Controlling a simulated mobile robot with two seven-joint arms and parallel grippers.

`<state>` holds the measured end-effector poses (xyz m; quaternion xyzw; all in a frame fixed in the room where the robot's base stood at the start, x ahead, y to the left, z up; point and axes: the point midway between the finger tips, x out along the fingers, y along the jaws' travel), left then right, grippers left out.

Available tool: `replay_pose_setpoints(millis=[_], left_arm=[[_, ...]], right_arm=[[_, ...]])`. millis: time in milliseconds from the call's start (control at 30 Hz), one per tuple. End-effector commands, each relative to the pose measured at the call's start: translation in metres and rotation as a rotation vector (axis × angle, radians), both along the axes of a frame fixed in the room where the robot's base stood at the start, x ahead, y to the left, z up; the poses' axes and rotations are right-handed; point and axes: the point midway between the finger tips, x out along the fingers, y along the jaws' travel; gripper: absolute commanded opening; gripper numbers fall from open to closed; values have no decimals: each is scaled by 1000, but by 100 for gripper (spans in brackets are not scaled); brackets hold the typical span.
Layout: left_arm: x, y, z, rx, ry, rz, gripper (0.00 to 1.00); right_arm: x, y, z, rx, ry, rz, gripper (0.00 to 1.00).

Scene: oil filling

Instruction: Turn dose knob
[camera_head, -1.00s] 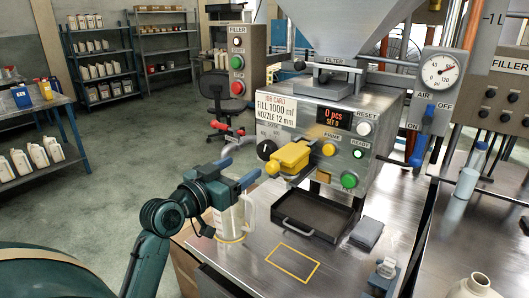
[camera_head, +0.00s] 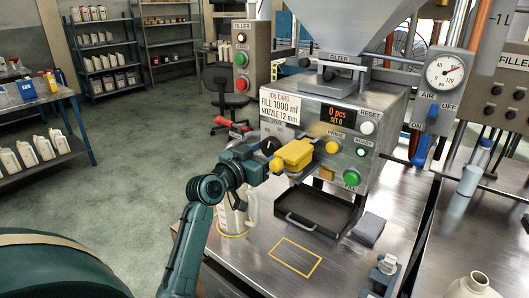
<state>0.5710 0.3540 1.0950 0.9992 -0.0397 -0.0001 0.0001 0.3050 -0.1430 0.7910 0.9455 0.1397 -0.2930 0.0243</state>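The filling machine (camera_head: 318,100) stands on the steel bench. Its dose knob (camera_head: 270,147) is a round black dial at the lower left of the front panel, left of the yellow nozzle block (camera_head: 293,156). My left gripper (camera_head: 262,160) is close to the knob, just below and in front of it in the picture. Its fingers are small and partly hidden by its own body, so I cannot tell their opening or whether they touch the knob. My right gripper is out of view.
A pale jug (camera_head: 236,217) stands on the bench below my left gripper, partly behind my arm. A black drip tray (camera_head: 322,212) lies under the nozzle. A yellow outlined square (camera_head: 296,258) marks bare bench.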

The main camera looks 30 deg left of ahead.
Motion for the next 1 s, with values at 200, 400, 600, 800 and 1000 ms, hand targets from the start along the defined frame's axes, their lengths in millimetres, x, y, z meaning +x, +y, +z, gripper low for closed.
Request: replay_pose_setpoints(millis=[200,400,600,800,1000], left_arm=[[0,0,0,0,0,0,38],[0,0,0,0,0,0,23],[0,0,0,17,0,-1,23],[0,1,-1,94,-6,-1,23],[0,1,-2,243,-16,-1,23]], right_arm=[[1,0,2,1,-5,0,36],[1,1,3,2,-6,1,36],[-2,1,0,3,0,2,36],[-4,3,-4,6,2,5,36],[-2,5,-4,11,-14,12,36]])
